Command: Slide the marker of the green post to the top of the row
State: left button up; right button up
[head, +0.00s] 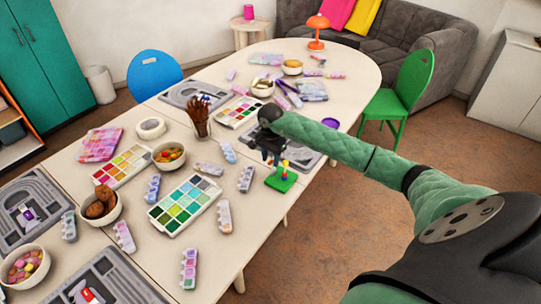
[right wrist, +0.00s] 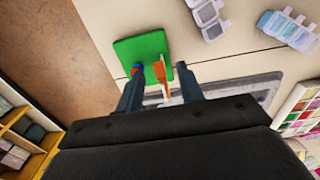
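The green post stands on a square green base (head: 281,180) near the table's right edge. Small coloured parts (head: 284,168), yellow and red among them, show on it. In the right wrist view the green base (right wrist: 138,50) is beyond my fingertips. An upright orange piece (right wrist: 160,72), perhaps the marker, shows between the fingers, with a small blue and red part (right wrist: 137,71) by the left fingertip. My right gripper (right wrist: 160,84) is open around the orange piece, with gaps on both sides. In the head view this gripper (head: 270,158) is just behind the post. My left gripper is out of view.
A grey bead board (head: 302,157) lies beside the post. A green paint palette (head: 184,205), small pill-box-like containers (head: 246,179) and a brush cup (head: 200,128) stand to the left. The table's edge is close on the post's right.

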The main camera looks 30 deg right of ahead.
aim_at(271, 162)
grip_shut()
jog(key=shift+f+b, duration=2.25)
jog(key=shift+f, duration=0.25)
grip_release()
jog(key=shift+r, duration=0.1)
